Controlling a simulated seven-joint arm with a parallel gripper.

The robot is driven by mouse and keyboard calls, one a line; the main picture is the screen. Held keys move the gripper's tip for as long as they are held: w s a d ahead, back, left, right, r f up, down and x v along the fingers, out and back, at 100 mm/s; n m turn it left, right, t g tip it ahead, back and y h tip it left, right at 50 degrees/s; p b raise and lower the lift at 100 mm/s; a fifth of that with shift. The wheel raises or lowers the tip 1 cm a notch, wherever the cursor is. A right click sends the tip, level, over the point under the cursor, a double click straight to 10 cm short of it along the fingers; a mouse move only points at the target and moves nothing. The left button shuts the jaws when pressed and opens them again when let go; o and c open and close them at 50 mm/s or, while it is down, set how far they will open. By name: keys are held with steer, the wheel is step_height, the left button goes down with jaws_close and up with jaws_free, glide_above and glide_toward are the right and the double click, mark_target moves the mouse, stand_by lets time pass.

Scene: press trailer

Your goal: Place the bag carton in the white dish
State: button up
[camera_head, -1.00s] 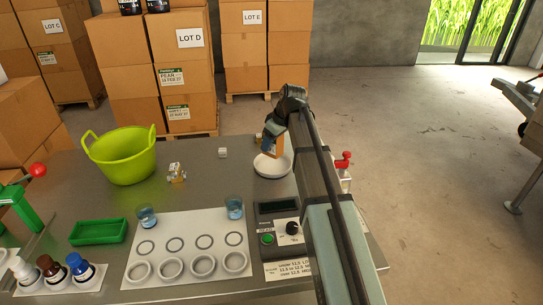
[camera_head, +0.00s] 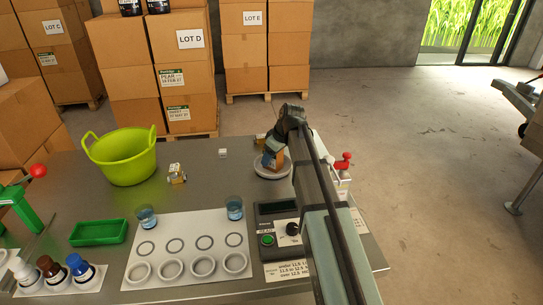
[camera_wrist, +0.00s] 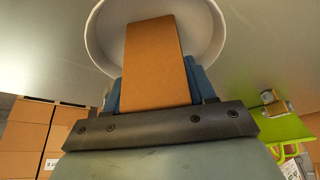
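The bag carton (camera_head: 270,161) is a plain brown box. My gripper (camera_head: 275,151) has its blue fingers on either side of it, and in the wrist view my gripper (camera_wrist: 158,85) is shut on the carton (camera_wrist: 155,65). The white dish (camera_head: 260,174) is round and shallow, near the back right of the bench. The carton is over the dish, and its lower end appears within the rim. I cannot tell whether it touches the dish floor. In the wrist view the dish (camera_wrist: 98,40) surrounds the carton's far end.
A weighing unit (camera_head: 279,225) stands in front of the dish. A green basket (camera_head: 125,160) is further left. A red-knobbed device (camera_head: 343,166) is right of my arm.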

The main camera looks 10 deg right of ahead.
steer(key=o, duration=0.4)
steer(key=v, duration=1.2)
steer(key=shift+r, duration=0.15)
steer(key=shift+a, duration=0.1)
